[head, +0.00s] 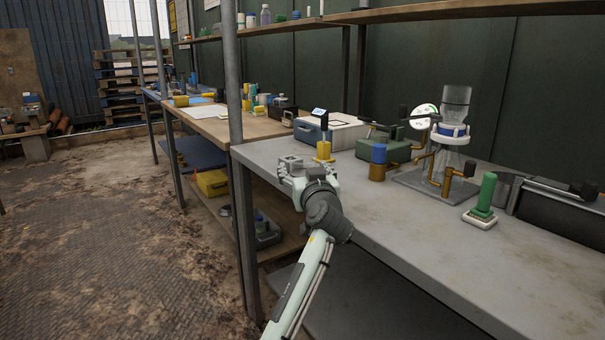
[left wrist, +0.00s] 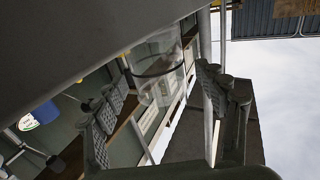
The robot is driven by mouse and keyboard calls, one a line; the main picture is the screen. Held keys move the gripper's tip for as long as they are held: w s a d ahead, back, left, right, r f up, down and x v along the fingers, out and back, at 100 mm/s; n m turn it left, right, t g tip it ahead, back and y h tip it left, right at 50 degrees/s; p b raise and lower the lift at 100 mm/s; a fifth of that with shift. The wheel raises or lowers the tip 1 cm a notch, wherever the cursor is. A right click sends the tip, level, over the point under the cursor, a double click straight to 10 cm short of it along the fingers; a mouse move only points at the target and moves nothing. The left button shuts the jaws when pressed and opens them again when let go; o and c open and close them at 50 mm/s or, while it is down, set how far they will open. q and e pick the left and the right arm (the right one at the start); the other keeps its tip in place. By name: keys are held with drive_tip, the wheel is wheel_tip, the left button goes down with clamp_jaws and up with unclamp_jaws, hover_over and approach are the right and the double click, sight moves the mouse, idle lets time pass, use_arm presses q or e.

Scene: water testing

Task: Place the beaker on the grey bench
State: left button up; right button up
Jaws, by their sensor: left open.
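The grey bench (head: 400,205) runs from the centre to the right of the head view. My left gripper (head: 291,164) is at its left front corner. The clear glass beaker (left wrist: 157,78) shows in the left wrist view between the two spread fingers of my left gripper (left wrist: 160,108), with a dark band around it. The gripper is open, with gaps beside the beaker. One end of the beaker meets the grey surface (left wrist: 90,40) in the picture; I cannot tell whether they touch. In the head view I cannot make out the beaker. My right gripper is not in view.
On the bench stand a yellow device (head: 323,150), a white-lidded box (head: 335,133), a brown-and-blue jar (head: 378,163), a glass apparatus (head: 452,140) and a green-handled tool (head: 484,198). A steel post (head: 233,80) rises near the left end. The bench's front middle is clear.

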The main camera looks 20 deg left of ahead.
use_arm(q)
drive_tip(key=shift+x, duration=1)
drive_tip(key=shift+c, duration=0.2)
